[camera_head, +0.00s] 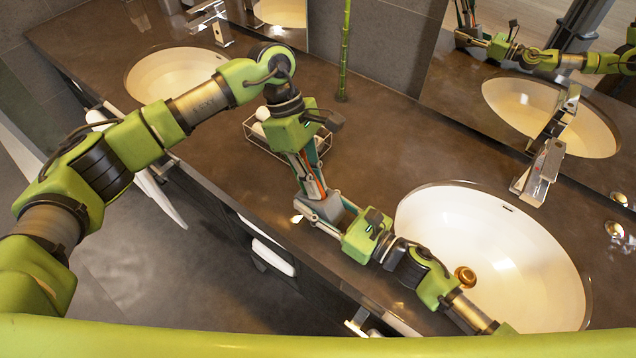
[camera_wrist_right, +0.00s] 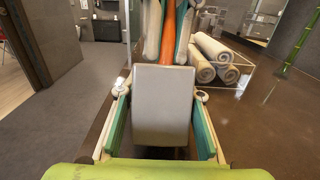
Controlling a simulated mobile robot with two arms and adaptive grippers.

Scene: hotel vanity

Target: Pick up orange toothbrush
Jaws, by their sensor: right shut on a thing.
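In the right wrist view an orange toothbrush (camera_wrist_right: 169,32) stands upright behind the top of a grey-white holder (camera_wrist_right: 162,105). My right gripper (camera_wrist_right: 160,128) is shut on this holder, with a finger along each side. In the head view my right gripper (camera_head: 325,207) is at the counter's front edge. My left gripper (camera_head: 312,185) reaches down just above it. The left fingers also show in the wrist view (camera_wrist_right: 168,45), on both sides of the orange handle. Whether they touch it is unclear. The brush's lower end is hidden.
A wire basket (camera_head: 250,133) with rolled towels stands on the brown counter (camera_head: 385,135) behind the grippers. A sink (camera_head: 500,240) lies right, another sink (camera_head: 150,75) at back left. A green bamboo stalk (camera_head: 345,50) and a faucet (camera_head: 540,170) stand along the back.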

